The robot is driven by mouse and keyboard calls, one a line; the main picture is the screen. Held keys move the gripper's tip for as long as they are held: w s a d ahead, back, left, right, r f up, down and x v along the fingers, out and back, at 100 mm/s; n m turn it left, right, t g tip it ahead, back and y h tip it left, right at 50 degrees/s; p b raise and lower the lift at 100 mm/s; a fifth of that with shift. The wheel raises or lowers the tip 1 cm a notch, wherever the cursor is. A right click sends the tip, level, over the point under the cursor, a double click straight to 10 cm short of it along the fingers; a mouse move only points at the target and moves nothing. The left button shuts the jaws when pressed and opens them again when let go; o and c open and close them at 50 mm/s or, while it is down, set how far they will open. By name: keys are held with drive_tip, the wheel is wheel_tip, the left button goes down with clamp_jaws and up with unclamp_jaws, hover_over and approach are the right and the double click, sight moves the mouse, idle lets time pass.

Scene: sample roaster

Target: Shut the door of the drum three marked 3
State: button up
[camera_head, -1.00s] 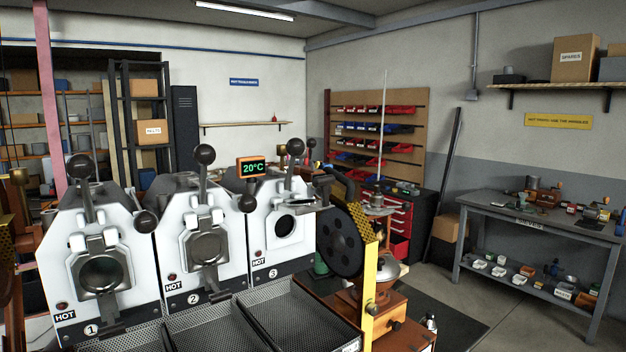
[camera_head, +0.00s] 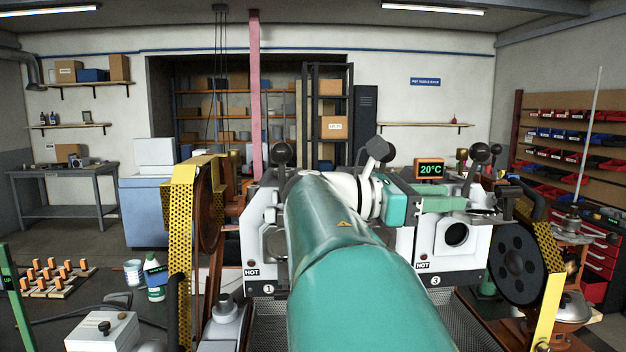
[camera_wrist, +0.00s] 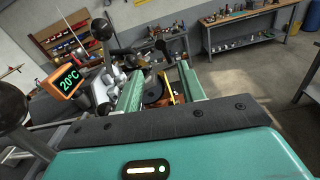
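Drum three (camera_head: 430,249) is a white machine front marked 3 in the head view, with a dark round opening showing. Its metal door (camera_head: 486,217) stands swung out to the right, leaving the opening uncovered. My teal gripper (camera_head: 464,203) reaches across the top of the drum front, its tips close to the door; contact cannot be told. In the wrist view my gripper (camera_wrist: 161,72) has its two fingers spread apart, with the door's grey parts near the tips. My arm hides drum two and part of drum one.
An orange 20°C display (camera_head: 430,170) stands above drum three, close to my wrist. Black-knobbed levers rise from the drums. A dark wheel (camera_head: 517,262) with a yellow guard (camera_head: 547,305) stands right of drum three. Drum one (camera_head: 262,240) is at left.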

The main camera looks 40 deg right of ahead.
sight(520, 191)
drive_tip(key=x, duration=0.9)
drive_tip(key=r+x, duration=0.1)
drive_tip(key=x, duration=0.4)
drive_tip(key=shift+s+r, duration=0.1)
drive_tip(key=shift+s, duration=0.1)
clamp_jaws()
